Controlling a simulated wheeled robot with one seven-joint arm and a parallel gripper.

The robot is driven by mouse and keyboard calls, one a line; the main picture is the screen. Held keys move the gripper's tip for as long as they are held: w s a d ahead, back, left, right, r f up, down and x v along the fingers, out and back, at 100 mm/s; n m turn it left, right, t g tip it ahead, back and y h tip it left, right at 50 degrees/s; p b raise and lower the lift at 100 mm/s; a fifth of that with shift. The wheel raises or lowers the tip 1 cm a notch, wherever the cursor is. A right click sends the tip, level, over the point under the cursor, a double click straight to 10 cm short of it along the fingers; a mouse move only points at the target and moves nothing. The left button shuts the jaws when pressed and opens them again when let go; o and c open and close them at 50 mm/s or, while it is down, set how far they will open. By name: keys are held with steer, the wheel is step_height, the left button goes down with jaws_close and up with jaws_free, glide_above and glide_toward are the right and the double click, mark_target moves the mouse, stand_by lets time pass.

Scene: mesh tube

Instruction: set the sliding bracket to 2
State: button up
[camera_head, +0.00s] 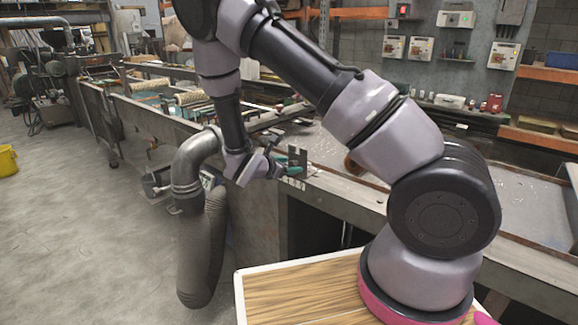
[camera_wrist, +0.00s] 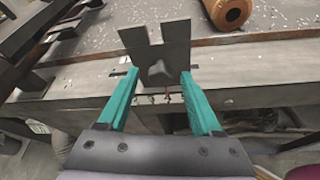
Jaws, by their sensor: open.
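The sliding bracket (camera_wrist: 160,50) is a dark grey upright plate with a square notch in its top edge and a light triangular mark on its face. It stands at the edge of the bench, over a slot, and also shows in the head view (camera_head: 297,156). My gripper (camera_wrist: 159,74) is open, with one teal finger on each side of the bracket's lower part. I cannot tell whether the fingers touch it. The gripper also shows in the head view (camera_head: 284,165). Small white marks (camera_head: 293,183) sit on the bench edge below; I cannot read which number the bracket is at.
The grey bench (camera_wrist: 75,82) runs across the wrist view, with an orange-brown roller (camera_wrist: 229,12) at its back. In the head view, a thick grey duct pipe (camera_head: 190,165) stands left of my gripper. Open floor (camera_head: 90,235) lies further left.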

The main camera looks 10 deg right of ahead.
steer(key=v, duration=1)
steer(key=shift+s+a+r, duration=0.2)
steer(key=shift+s+a, duration=0.05)
steer(key=s+d+r+m+g+y, duration=0.4)
steer(key=s+d+r+m+g, duration=0.4)
steer(key=d+r+m, duration=0.5)
steer(key=s+r+m+t+y, duration=0.3)
steer(key=s+r+m+y, duration=0.1)
steer(key=s+r+m, duration=0.2)
steer(key=s+r+m+t+y, duration=0.3)
steer(key=s+r+m, duration=0.3)
steer(key=r, duration=0.5)
steer(key=shift+a+r+m+y, duration=0.2)
steer(key=shift+a+m+y, duration=0.35)
steer(key=shift+m, duration=0.65)
steer(key=shift+d, duration=0.1)
